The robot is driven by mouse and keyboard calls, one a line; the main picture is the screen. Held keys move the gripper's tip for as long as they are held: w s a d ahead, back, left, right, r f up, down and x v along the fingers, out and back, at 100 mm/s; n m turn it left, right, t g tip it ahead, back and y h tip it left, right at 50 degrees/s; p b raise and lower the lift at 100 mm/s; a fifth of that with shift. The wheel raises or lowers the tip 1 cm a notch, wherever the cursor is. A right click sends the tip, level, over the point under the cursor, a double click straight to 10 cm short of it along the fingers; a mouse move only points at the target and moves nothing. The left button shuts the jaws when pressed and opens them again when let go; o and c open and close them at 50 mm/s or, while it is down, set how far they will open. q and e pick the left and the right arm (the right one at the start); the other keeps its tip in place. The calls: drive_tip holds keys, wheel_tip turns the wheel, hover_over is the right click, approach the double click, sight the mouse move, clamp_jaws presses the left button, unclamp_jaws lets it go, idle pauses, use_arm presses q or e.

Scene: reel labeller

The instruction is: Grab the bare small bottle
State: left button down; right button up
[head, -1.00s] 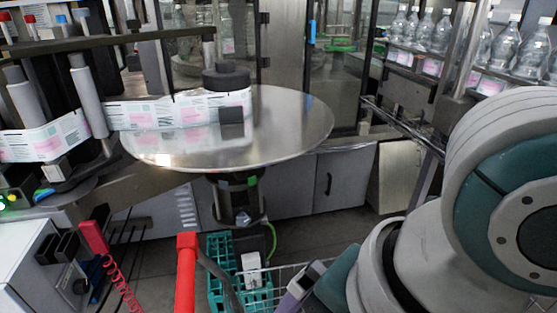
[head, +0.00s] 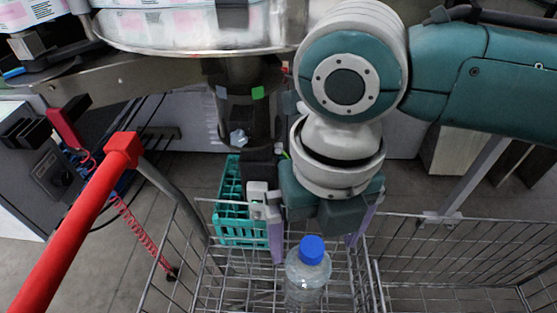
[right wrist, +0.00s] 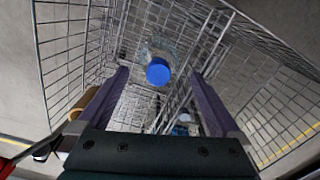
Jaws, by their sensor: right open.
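A small clear bottle with a blue cap (head: 310,272) stands in the wire cart, with no label visible on the part that shows. Its lower part is cut off by the frame edge in the head view. My right gripper (head: 316,242) is open above the cart, its two purple fingers pointing down near the bottle. In the right wrist view the blue cap (right wrist: 158,72) shows between the open fingers (right wrist: 159,76), apart from both. My left gripper is not in view.
The wire cart (head: 440,245) has a red handle (head: 75,220) at left. A teal crate (head: 230,205) stands beyond the cart's basket. The round metal table (head: 180,45) is at the top. A bluish-white item (right wrist: 182,120) shows lower in the cart, unclear.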

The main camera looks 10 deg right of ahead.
sight(305, 279)
wheel_tip(305, 279, down, 5)
drive_tip(key=shift+a+r, duration=0.1)
drive_tip(key=shift+r, duration=0.05)
drive_tip(key=shift+w, duration=0.1)
drive_tip(key=shift+r, duration=0.1)
clamp_jaws()
idle(0.7)
